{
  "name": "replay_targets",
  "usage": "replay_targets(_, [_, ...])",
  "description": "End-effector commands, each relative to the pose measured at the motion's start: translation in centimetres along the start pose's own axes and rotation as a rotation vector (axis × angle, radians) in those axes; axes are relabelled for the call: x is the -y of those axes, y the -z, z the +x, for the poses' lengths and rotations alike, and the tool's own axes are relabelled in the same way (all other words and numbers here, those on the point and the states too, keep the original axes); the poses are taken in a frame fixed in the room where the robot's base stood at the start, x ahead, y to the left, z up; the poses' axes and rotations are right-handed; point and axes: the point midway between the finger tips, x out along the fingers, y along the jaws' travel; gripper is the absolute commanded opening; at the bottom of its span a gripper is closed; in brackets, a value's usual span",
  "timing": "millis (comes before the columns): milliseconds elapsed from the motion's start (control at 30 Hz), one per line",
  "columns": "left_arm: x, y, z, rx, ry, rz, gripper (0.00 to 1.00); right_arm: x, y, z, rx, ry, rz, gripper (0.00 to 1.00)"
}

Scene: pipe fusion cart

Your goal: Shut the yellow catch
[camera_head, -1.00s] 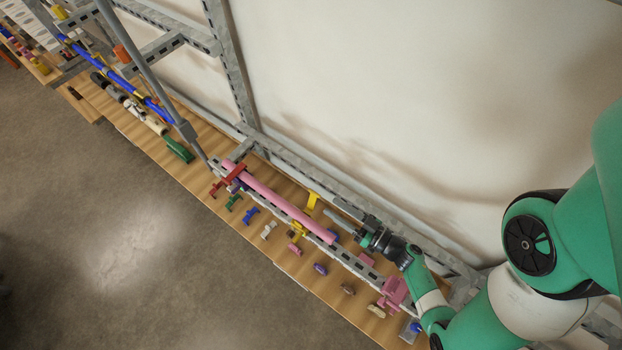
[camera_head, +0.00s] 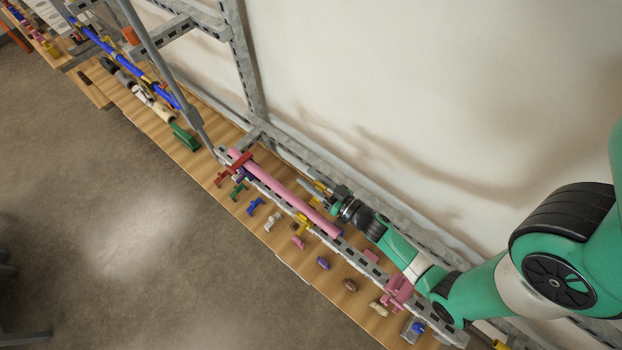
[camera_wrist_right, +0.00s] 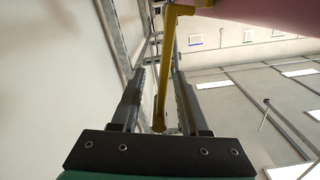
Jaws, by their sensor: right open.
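The yellow catch (camera_head: 302,224) sits on the grey rail at the pink pipe (camera_head: 285,193). Its raised arm is mostly hidden by my right gripper (camera_head: 315,188) in the head view. In the right wrist view the long yellow catch arm (camera_wrist_right: 161,95) stands between the two fingers of my right gripper (camera_wrist_right: 161,80), with a gap on each side. The right gripper is open, on the wall side of the pink pipe. The pipe also crosses the top right of the wrist view (camera_wrist_right: 255,14). My left gripper is out of view.
A red clamp (camera_head: 236,167) holds the pipe's far end, and a pink clamp (camera_head: 398,291) stands on the rail at the lower right. Several small coloured parts lie along the wooden bench (camera_head: 325,285). A metal frame (camera_head: 247,75) and a pale wall stand behind.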

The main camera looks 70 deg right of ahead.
Motion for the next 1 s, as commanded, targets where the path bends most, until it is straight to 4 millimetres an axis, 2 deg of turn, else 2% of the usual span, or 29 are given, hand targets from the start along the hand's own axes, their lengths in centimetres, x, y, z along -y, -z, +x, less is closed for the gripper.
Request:
replay_targets(100, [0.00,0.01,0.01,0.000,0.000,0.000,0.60,-0.01,0.01,-0.02,0.000,0.000,0.000,0.45])
replay_targets(133, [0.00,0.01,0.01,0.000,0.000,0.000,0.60,-0.01,0.01,-0.03,0.000,0.000,0.000,0.41])
replay_targets(367, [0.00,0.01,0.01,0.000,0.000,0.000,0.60,-0.01,0.01,-0.04,0.000,0.000,0.000,0.00])
replay_targets(1000, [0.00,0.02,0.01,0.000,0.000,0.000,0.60,-0.01,0.02,-0.05,0.000,0.000,0.000,0.00])
